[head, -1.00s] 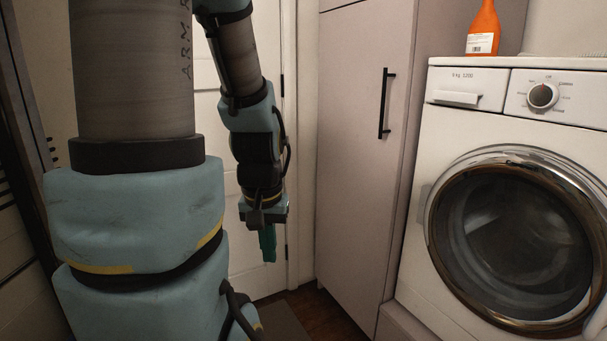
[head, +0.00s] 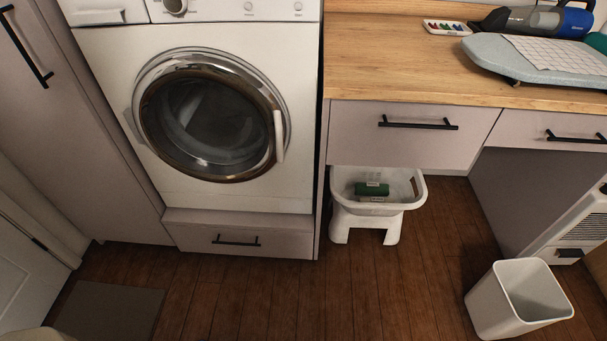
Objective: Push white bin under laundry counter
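The white bin (head: 489,304) is an empty, open-topped plastic bin. It stands upright on the wooden floor at the lower right of the head view, out in front of the counter. The laundry counter (head: 388,66) has a wooden top with drawers below it. Under it is an open space, with bare floor between a white stool and a grey side panel. My gripper is outside the head view now, so its distance from the bin does not show.
A white stool (head: 365,219) holding a white basin (head: 398,204) with a green item stands under the counter's left part. The washing machine (head: 298,150) is at left. A grey mat (head: 108,312) lies lower left; floor between is clear.

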